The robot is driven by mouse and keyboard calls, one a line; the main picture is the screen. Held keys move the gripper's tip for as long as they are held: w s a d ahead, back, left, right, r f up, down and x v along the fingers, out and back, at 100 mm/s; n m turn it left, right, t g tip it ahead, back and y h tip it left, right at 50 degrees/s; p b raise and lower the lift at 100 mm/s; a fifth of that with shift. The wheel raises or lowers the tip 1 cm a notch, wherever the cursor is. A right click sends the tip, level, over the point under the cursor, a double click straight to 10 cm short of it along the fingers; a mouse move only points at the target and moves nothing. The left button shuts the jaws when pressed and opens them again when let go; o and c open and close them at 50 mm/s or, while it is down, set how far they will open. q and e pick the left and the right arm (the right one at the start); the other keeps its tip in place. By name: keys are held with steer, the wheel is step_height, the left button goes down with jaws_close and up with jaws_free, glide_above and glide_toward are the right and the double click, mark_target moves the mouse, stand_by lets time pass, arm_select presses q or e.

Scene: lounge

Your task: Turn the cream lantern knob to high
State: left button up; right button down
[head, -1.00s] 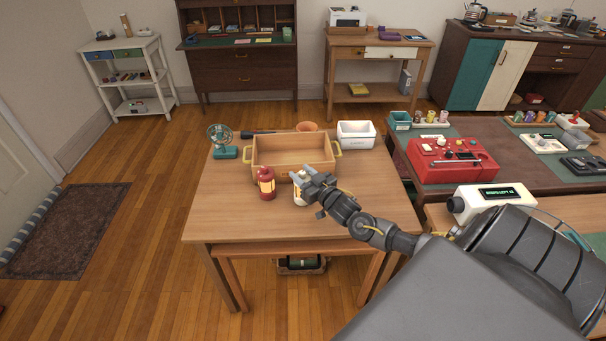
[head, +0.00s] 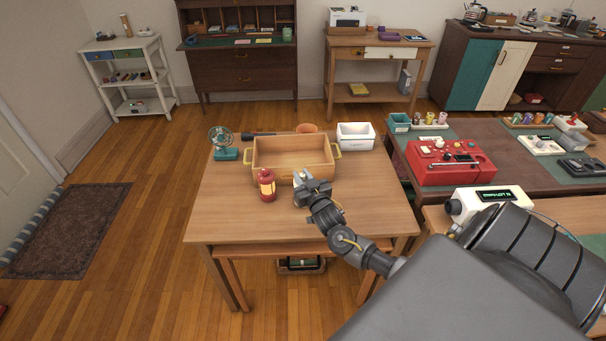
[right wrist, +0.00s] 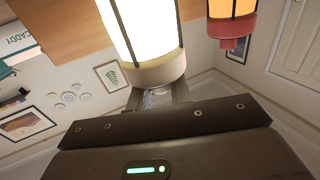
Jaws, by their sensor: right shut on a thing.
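The cream lantern (right wrist: 158,70) shows large in the right wrist view, with its glass glowing bright white and its cream base towards my fingers. My right gripper (right wrist: 158,97) is shut on the lantern knob at that base; the knob itself is mostly hidden between the fingers. I cannot read the knob's setting. My left gripper is out of view.
A red lantern (head: 267,186) stands close to the left of my right gripper. A wooden tray (head: 292,177) with handles lies behind, with a white bin (head: 356,136) and a teal fan (head: 222,142) beside it. The front of the wooden table (head: 235,225) is clear.

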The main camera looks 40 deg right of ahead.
steer(key=m+g+h, duration=0.1)
steer(key=m+h, duration=0.1)
steer(key=h, duration=0.2)
steer(key=shift+a+m+g, duration=0.1)
steer(key=shift+m+g, duration=0.3)
steer(key=shift+m+g+h, duration=0.6)
steer(key=shift+m+h, duration=0.1)
steer(key=shift+h, duration=0.5)
steer(key=c, duration=1.3)
jaws_free()
